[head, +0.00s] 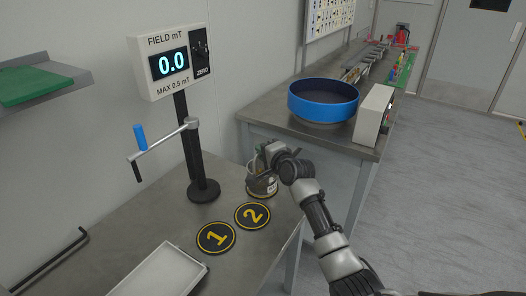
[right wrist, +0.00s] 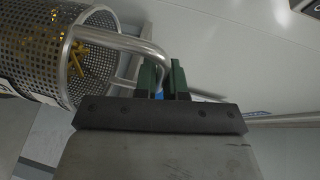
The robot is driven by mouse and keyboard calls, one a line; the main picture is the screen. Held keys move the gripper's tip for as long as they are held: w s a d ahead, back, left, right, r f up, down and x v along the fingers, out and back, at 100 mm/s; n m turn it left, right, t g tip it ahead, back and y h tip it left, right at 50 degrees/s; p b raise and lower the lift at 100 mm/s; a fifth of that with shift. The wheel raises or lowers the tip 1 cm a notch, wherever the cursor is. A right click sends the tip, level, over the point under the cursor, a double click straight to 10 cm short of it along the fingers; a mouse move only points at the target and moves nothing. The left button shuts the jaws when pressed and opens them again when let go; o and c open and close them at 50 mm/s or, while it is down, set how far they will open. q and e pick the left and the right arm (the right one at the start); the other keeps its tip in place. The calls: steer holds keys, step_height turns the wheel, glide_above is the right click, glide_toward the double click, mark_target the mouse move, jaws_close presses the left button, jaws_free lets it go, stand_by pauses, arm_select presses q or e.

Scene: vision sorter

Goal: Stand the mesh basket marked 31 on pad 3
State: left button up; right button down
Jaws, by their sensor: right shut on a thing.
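The mesh basket (head: 262,187) is at the back right of the near table, beyond pad 2 (head: 252,215). Its mark is not readable. In the right wrist view the perforated basket (right wrist: 38,50) holds brass-coloured pieces (right wrist: 90,62), and its bent metal handle (right wrist: 135,45) runs into my right gripper. My right gripper (head: 272,150) is above the basket; its green fingers (right wrist: 162,80) are shut on the handle. Pad 1 (head: 216,238) is left of pad 2. My left gripper is out of view.
A field meter (head: 168,65) on a black post stands behind the pads, with a blue-handled crank arm (head: 160,139). A white tray (head: 160,274) lies at the front. A blue bowl (head: 323,101) and a grey box (head: 374,115) are on the other bench.

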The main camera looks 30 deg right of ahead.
steer(key=shift+r, duration=0.15)
steer(key=c, duration=1.7)
jaws_free()
steer(key=shift+f, duration=0.25)
steer(key=o, duration=0.5)
steer(key=shift+r, duration=0.1)
steer(key=shift+s+r, duration=0.1)
steer(key=shift+r, duration=0.05)
steer(key=s+r, duration=0.2)
steer(key=s, duration=0.9)
steer(key=shift+s+d, duration=0.35)
steer(key=shift+d, duration=0.1)
